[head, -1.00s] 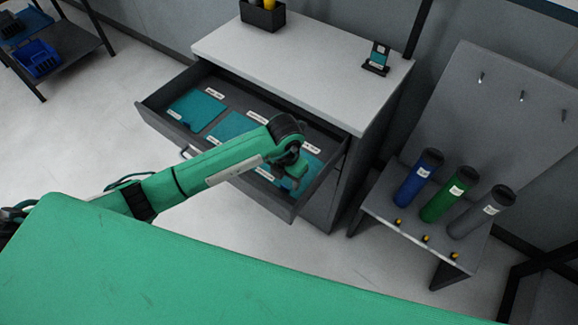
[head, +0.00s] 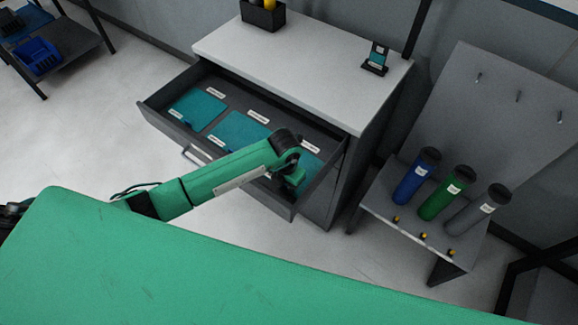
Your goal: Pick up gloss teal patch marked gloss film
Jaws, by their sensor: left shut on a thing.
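The open drawer (head: 165,122) holds three teal patches in a row, each with small white labels too small to read. The left patch (head: 198,106) and middle patch (head: 232,131) lie flat in their compartments. The right patch (head: 312,166) is partly hidden by my left arm. My left gripper (head: 291,188) is down in the right compartment at its near side, shut on the right teal patch; the fingertips and grip point are hard to see. I cannot tell from the labels which patch is gloss. My right gripper is not in view.
The white-topped cabinet (head: 300,50) carries a black holder (head: 263,15) and a small stand with a teal sample (head: 376,58). Blue, green and grey rolls stand on a rack (head: 400,220) at right. A green surface (head: 200,270) fills the foreground.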

